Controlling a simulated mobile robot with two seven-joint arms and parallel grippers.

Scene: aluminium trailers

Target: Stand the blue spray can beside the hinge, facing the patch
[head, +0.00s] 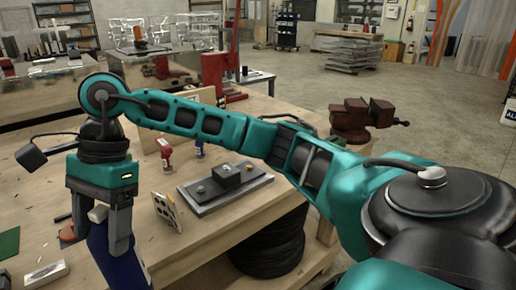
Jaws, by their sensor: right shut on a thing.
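My right gripper (105,215) reaches across to the left side of the bench. It is shut on a dark blue body with a pale cap, which looks like the blue spray can (122,265). The can tilts and its lower part runs out of the bottom of the picture. A small plate with dark holes (166,212) stands tilted to the right of the can. A silvery metal piece (45,273) lies to the left of the can. I cannot tell which piece is the hinge. A green flat piece (8,243), possibly the patch, lies at the left edge. My left gripper is out of view.
A grey plate with a black block (226,180) lies on the wooden bench (225,222). A brown vise (362,117) sits at the right corner. The bench front between plate and edge is bare.

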